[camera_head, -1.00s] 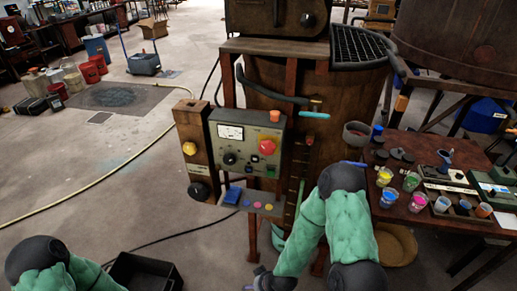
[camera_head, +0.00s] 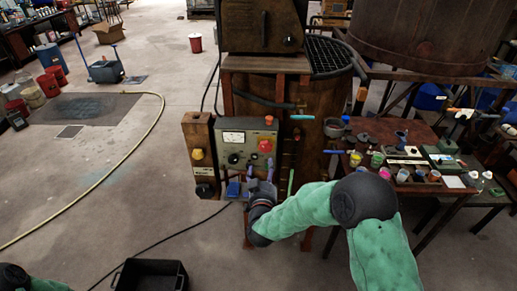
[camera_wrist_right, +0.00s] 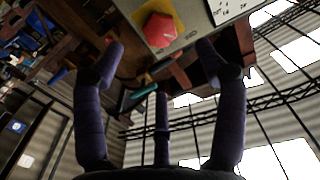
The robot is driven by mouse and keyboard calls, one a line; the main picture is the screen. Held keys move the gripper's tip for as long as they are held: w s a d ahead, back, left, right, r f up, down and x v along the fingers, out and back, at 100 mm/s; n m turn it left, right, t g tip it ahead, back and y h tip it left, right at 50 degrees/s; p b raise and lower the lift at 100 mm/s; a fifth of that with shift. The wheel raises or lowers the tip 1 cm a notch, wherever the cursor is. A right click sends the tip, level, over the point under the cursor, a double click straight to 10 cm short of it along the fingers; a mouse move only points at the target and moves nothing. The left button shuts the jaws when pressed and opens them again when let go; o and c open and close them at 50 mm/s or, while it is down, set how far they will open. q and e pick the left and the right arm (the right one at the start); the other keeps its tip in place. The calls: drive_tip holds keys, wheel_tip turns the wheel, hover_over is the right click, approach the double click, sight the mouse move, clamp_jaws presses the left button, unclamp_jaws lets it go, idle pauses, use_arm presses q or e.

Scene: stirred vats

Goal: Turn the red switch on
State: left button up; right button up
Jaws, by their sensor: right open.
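The red switch (camera_head: 265,145) is a rounded red knob on a yellow plate, on the right part of the grey control panel (camera_head: 234,148). In the right wrist view the red switch (camera_wrist_right: 160,30) is a faceted knob at the top, beyond the fingers. My right gripper (camera_head: 262,184) is just below the panel in the head view. In the right wrist view my right gripper (camera_wrist_right: 161,60) is open, its dark fingers spread with nothing between them. The knob lines up with the gap between the outer fingers, apart from them. Only part of my left arm shows at the lower left.
A yellow knob (camera_head: 197,154) is on the wooden post left of the panel. An orange-red button (camera_head: 269,119) sits on top of the panel. A table (camera_head: 389,128) with several paint cups stands at the right. A black crate (camera_head: 150,276) is on the floor.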

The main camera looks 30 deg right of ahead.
sight(266, 149)
drive_tip(key=x, duration=1.1)
drive_tip(key=shift+s+d+r, duration=0.1)
drive_tip(key=shift+d+r, duration=0.05)
drive_tip(key=shift+r, duration=0.15)
drive_tip(key=c, duration=1.1)
